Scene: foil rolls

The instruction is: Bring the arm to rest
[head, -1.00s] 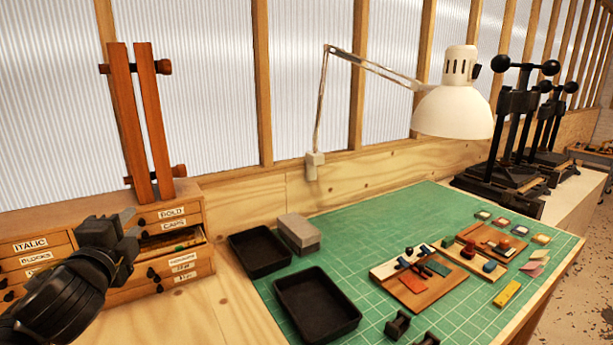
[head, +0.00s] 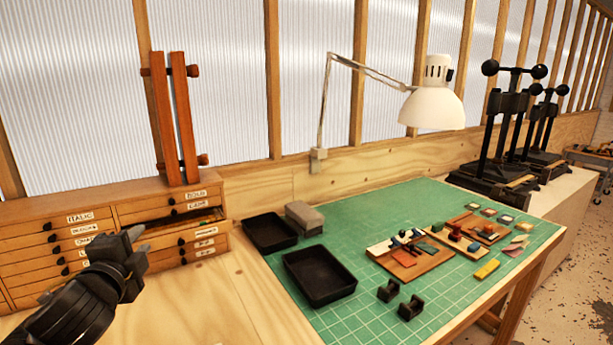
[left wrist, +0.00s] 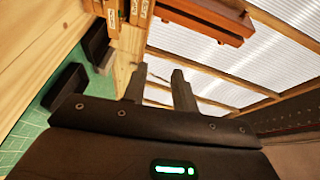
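My left gripper (head: 136,247) is at the lower left of the head view, in front of the wooden drawer cabinet (head: 70,232). In the left wrist view the two dark fingers of my left gripper (left wrist: 159,70) stand apart, with nothing between them. It appears clear of the cabinet and the table. The right gripper is in neither view.
An upper drawer (head: 180,219) stands partly open. Two black trays (head: 320,278) (head: 270,233), a grey block (head: 304,217) and two small black stands (head: 388,290) (head: 411,308) are on the green mat (head: 375,335). A white lamp (head: 432,107) overhangs it. Black presses (head: 507,145) stand right.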

